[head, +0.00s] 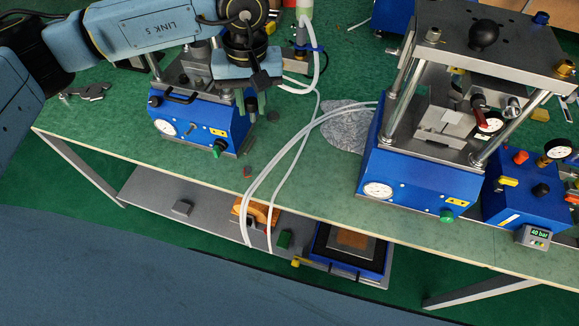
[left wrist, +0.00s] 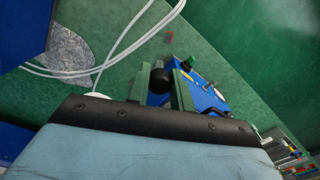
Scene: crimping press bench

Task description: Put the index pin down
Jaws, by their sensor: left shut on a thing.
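My left gripper (head: 257,104) hangs pointing down over the bench, at the right front corner of the small blue press unit (head: 222,130). In the left wrist view, my left gripper (left wrist: 160,88) has its two fingers on either side of the index pin (left wrist: 159,79), and it is shut on it. The pin shows a round black knob between the fingers and a short grey part beyond. In the head view the pin is mostly hidden by the gripper. I cannot tell whether the pin touches anything. My right gripper is not in view.
White hoses (head: 300,145) cross the bench just right of the gripper. A large blue press (head: 420,185) stands at right. A small red piece (head: 247,172) lies near the bench's front edge. A grey metal tool (head: 88,92) lies at left.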

